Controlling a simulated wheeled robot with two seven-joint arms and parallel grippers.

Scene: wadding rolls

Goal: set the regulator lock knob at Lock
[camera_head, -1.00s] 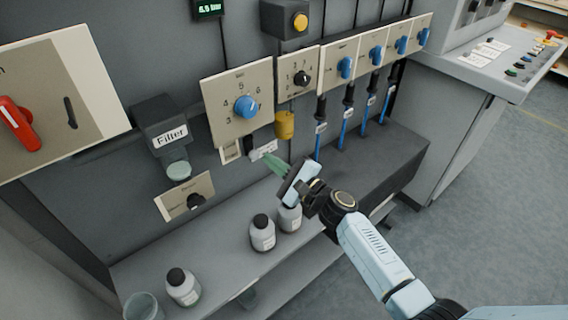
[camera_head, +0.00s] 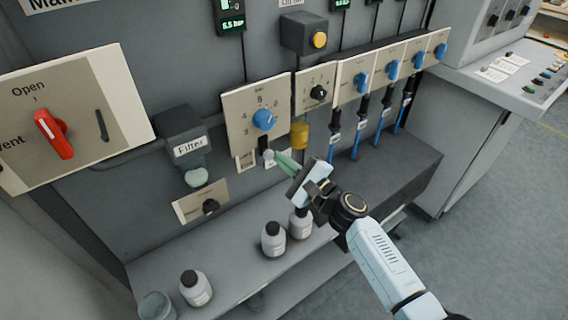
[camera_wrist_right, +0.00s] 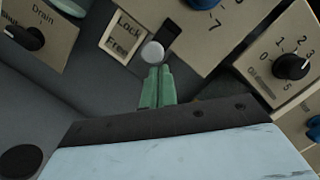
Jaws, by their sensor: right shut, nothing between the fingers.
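The regulator lock knob is a small pale ball (camera_wrist_right: 152,53) in the right wrist view, at the lower end of a dark slot. Beside it is a plate (camera_wrist_right: 124,33) reading Lock above Free; the ball appears nearer the Free level. In the head view the knob (camera_head: 268,155) sits below the blue regulator dial (camera_head: 263,119). My right gripper (camera_head: 278,156) is shut and empty. Its green fingertips (camera_wrist_right: 156,70) are just below the ball in the wrist view; whether they touch it I cannot tell. My left gripper is out of view.
A yellow cup-like part (camera_head: 299,135) hangs just right of the knob. The Filter unit (camera_head: 188,145) and Drain panel (camera_head: 201,201) are to the left. Several bottles stand on the shelf below, one (camera_head: 300,224) close under my right gripper. Blue hoses hang to the right.

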